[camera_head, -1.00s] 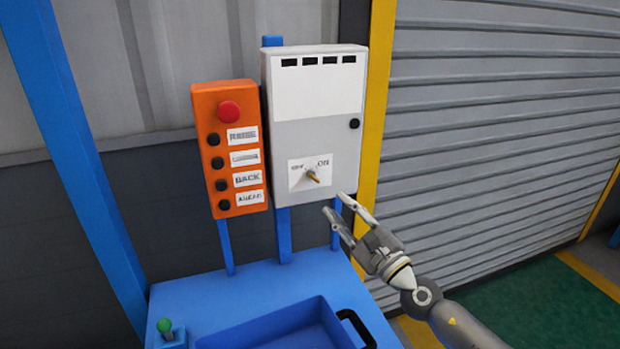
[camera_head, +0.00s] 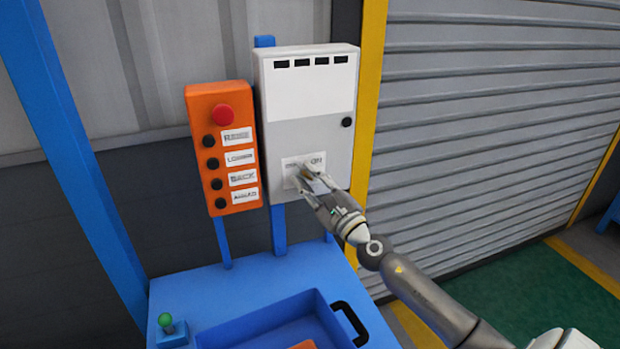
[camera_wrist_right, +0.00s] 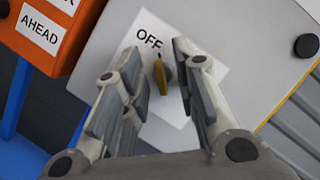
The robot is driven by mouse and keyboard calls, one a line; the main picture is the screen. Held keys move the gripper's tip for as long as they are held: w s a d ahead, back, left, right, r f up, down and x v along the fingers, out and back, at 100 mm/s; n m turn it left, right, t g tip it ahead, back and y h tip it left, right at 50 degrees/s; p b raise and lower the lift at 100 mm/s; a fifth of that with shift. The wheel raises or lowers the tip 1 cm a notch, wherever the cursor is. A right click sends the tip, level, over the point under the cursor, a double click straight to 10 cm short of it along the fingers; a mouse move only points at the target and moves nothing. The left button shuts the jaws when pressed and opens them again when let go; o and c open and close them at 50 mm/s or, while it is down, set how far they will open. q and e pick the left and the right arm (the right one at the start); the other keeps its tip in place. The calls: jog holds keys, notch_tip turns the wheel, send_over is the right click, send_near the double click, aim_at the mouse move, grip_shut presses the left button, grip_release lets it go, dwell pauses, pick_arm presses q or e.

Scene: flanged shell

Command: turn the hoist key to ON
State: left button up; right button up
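The small brass hoist key (camera_head: 307,174) sits on a white dial plate (camera_wrist_right: 183,118) low on the front of the grey control box (camera_head: 338,110). In the right wrist view the key (camera_wrist_right: 161,76) stands between my right gripper's fingers, with a gap on each side. A dark mark by its upper end lies near the word OFF; the ON label is hidden there by a finger. In the head view ON shows at the plate's upper right, partly blocked. My right gripper (camera_head: 310,172) is open at the plate, its fingers either side of the key. My left gripper is out of view.
An orange button box (camera_head: 222,150) with a red button hangs left of the control box. A black knob (camera_head: 347,122) is on the control box's right side.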

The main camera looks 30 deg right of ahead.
grip_shut()
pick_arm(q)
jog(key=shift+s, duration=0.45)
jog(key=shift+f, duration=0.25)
pick_arm(e)
jog(key=shift+f+m, duration=0.1)
jog(key=shift+m, duration=0.2)
pick_arm(q)
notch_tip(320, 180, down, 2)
jog(key=b, duration=0.2)
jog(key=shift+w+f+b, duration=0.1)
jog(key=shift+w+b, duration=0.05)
jog(key=shift+b, duration=0.15)
pick_arm(e)
jog(key=m+g+h, duration=0.1)
jog(key=m+h, duration=0.2)
jog(key=m, duration=0.5)
jog(key=m+h, duration=0.4)
jog(key=m, duration=0.4)
jog(key=m+g+h, duration=0.1)
jog(key=m+h, duration=0.3)
jog(key=m, duration=0.4)
jog(key=shift+a+g, duration=0.1)
jog(key=shift+g, duration=0.2)
jog(key=shift+m+h, duration=0.3)
jog(key=shift+m, duration=0.1)
